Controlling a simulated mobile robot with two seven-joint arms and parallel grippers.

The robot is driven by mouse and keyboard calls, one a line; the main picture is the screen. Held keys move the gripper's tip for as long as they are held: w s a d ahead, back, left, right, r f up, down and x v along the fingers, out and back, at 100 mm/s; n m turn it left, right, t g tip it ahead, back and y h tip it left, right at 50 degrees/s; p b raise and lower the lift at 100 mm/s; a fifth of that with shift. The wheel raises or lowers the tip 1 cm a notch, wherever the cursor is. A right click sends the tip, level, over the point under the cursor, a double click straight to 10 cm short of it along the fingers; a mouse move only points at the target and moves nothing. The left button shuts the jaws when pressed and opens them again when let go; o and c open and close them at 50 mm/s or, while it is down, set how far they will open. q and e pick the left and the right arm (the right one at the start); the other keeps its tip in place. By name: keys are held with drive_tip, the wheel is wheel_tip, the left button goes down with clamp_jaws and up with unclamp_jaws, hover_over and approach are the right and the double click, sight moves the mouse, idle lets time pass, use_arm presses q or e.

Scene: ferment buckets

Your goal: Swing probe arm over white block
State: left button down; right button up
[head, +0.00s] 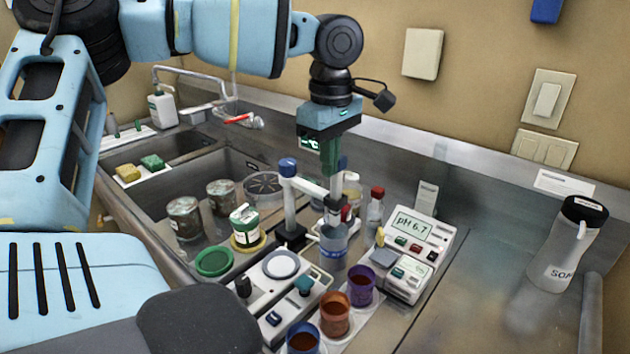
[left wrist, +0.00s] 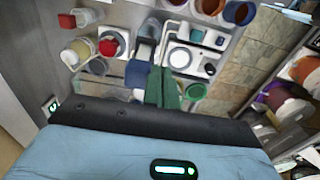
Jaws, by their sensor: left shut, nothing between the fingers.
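A white probe stand with a blue cap (head: 288,168) stands at the centre of the counter in the head view. Its white probe arm (head: 310,187) reaches right, towards a clear beaker with bluish liquid (head: 333,245). My left gripper (head: 331,172) points down over the outer end of the probe arm, its green fingers shut and empty. Whether the fingertips touch the arm I cannot tell. In the left wrist view the shut green fingers (left wrist: 162,88) hide part of the stand area. I cannot clearly pick out the white block. My right gripper is not in view.
A pH meter (head: 411,233) reading 6.7 stands right of the beaker. A white stirrer (head: 282,265) and orange (head: 335,312), purple and blue cups are in front. Jars (head: 184,218) stand left by the sink.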

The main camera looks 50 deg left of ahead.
use_arm(q)
drive_tip(key=shift+w, duration=0.9)
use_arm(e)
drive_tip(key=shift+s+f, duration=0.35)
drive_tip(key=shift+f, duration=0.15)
use_arm(q)
drive_tip(key=shift+w, duration=0.1)
drive_tip(key=w, duration=0.2)
drive_tip(key=w+b, duration=0.1)
drive_tip(key=shift+a, duration=0.25)
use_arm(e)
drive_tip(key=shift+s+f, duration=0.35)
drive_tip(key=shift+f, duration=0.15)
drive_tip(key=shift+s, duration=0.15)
use_arm(q)
drive_tip(key=w, duration=0.1)
drive_tip(key=w+a+b, duration=0.1)
drive_tip(key=w, duration=0.1)
drive_tip(key=shift+a, duration=0.15)
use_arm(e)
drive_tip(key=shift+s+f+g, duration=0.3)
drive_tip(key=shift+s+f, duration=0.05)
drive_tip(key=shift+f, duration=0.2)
use_arm(q)
drive_tip(key=shift+w+a, duration=0.1)
